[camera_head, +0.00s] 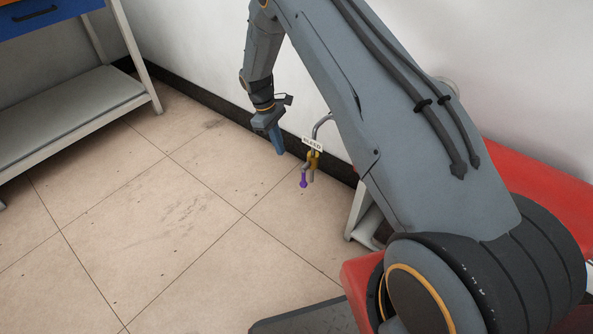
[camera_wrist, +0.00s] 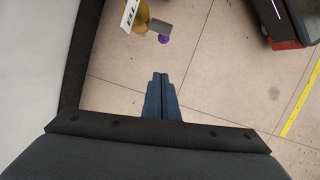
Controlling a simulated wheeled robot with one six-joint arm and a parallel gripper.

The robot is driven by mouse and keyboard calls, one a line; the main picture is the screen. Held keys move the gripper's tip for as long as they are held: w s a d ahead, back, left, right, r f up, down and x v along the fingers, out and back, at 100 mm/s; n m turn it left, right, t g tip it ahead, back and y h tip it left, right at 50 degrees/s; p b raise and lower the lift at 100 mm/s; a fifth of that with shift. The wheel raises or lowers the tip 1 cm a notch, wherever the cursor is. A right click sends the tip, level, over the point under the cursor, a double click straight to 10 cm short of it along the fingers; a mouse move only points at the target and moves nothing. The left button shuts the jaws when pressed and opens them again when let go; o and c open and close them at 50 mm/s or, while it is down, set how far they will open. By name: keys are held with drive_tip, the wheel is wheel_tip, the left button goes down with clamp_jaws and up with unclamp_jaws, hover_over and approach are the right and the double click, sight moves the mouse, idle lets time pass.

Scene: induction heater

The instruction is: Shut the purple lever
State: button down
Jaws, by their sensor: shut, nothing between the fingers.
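The purple lever (camera_head: 303,180) hangs at the lower end of a small valve with a brass body (camera_head: 314,158) in the head view. In the wrist view the purple tip (camera_wrist: 163,39) shows near the top, beside a grey bar and the brass body (camera_wrist: 138,22). My gripper (camera_head: 280,152) is to the left of the valve in the head view, pointing down, shut and empty. In the wrist view my gripper (camera_wrist: 159,76) is below the purple tip in the picture, with a gap between them.
A grey pipe (camera_head: 321,125) comes from the wall above the valve, with a white label (camera_head: 312,144) on it. A workbench with a blue drawer (camera_head: 38,14) stands at the left. A red surface (camera_head: 540,190) is at the right. The tiled floor between is clear.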

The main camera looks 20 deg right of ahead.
drive_tip(key=s+d+f+b, duration=0.2)
drive_tip(key=s+d+f, duration=0.2)
drive_tip(key=f, duration=0.5)
drive_tip(key=shift+s+d+f, duration=0.25)
drive_tip(key=shift+d, duration=0.15)
